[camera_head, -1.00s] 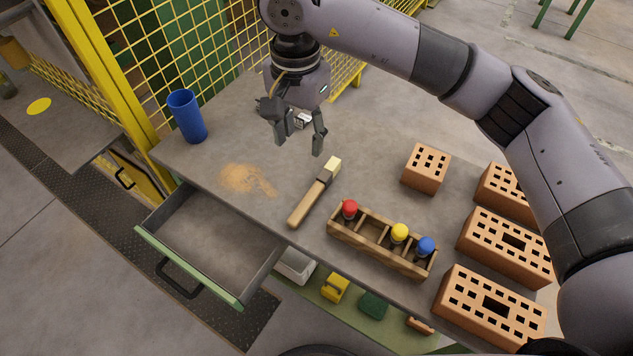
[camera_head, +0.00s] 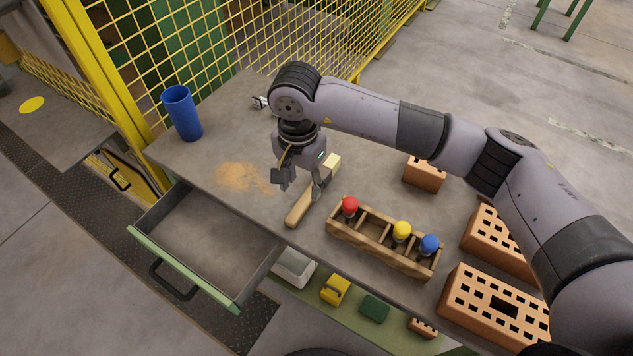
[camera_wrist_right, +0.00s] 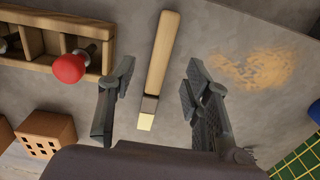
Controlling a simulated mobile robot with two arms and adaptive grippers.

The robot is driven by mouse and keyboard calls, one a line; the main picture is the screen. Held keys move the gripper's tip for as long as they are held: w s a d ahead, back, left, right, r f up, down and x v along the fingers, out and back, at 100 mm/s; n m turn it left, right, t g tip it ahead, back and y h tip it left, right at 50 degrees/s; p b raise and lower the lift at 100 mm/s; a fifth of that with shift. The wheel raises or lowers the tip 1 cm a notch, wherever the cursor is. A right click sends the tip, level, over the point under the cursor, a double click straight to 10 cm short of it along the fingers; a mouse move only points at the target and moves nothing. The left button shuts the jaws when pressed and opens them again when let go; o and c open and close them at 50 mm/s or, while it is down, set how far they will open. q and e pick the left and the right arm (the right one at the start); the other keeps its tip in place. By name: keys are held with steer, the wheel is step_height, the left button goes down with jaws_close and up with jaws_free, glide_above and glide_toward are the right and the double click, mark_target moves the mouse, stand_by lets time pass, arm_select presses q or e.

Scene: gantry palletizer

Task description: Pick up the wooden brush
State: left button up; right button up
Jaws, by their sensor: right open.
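The wooden brush (camera_head: 301,206) lies on the grey bench top, its handle toward the drawer and its pale bristle end toward the back right. My right gripper (camera_head: 299,188) is low over the brush in the head view and partly hides its middle. In the right wrist view the brush (camera_wrist_right: 162,55) runs between the open fingers of my right gripper (camera_wrist_right: 158,88), with its bristle end nearest the palm. The fingers stand apart on both sides and do not grip it. My left gripper does not show.
A wooden tray (camera_head: 345,235) with red, yellow and blue knobs sits right of the brush. Perforated bricks (camera_head: 497,303) stand further right. A blue cup (camera_head: 181,113) stands at the back left, near sawdust (camera_head: 240,177). An open drawer (camera_head: 187,268) juts out in front.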

mark_target(301, 204)
steer(key=shift+f, duration=0.85)
steer(key=shift+a+f+p, duration=0.1)
steer(key=shift+f+p, duration=0.35)
steer(key=shift+f, duration=0.2)
step_height(301, 204, down, 4)
steer(key=shift+a+f+p, duration=0.1)
steer(key=shift+p, duration=0.5)
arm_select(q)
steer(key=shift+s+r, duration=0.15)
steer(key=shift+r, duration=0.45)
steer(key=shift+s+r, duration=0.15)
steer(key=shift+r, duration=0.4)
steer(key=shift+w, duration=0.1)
arm_select(e)
jaws_close()
